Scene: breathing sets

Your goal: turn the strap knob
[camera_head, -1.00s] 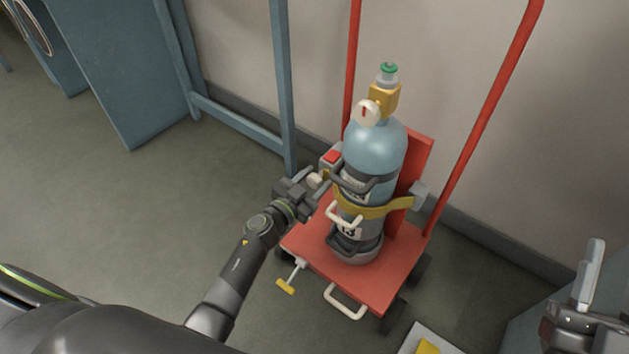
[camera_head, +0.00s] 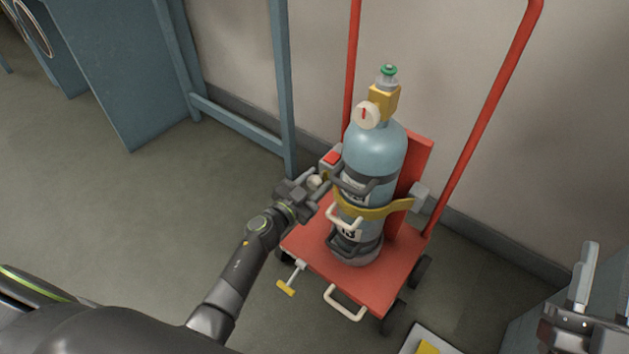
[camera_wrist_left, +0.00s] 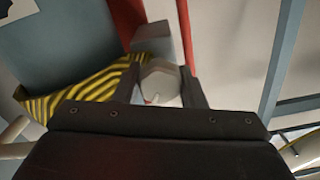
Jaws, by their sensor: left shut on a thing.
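The strap knob (camera_wrist_left: 160,82) is pale and sits between the two fingers of my left gripper in the left wrist view. It also shows small in the head view (camera_head: 315,182). My left gripper (camera_head: 314,190) is shut on it, at the left side of the cylinder. A yellow strap (camera_head: 372,210) runs around the blue gas cylinder (camera_head: 375,153); in the left wrist view the strap (camera_wrist_left: 85,88) has dark stripes. The cylinder stands upright on a red cart (camera_head: 305,248). My right gripper (camera_head: 585,280) is at the lower right edge, partly cut off.
A grey block with a red top (camera_head: 332,158) is just above the knob. The cart has red uprights (camera_head: 490,115), a pale front handle (camera_head: 343,303) and a yellow-ended lever (camera_head: 288,287). A blue frame (camera_head: 283,90) stands close on the left. Floor is clear further left.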

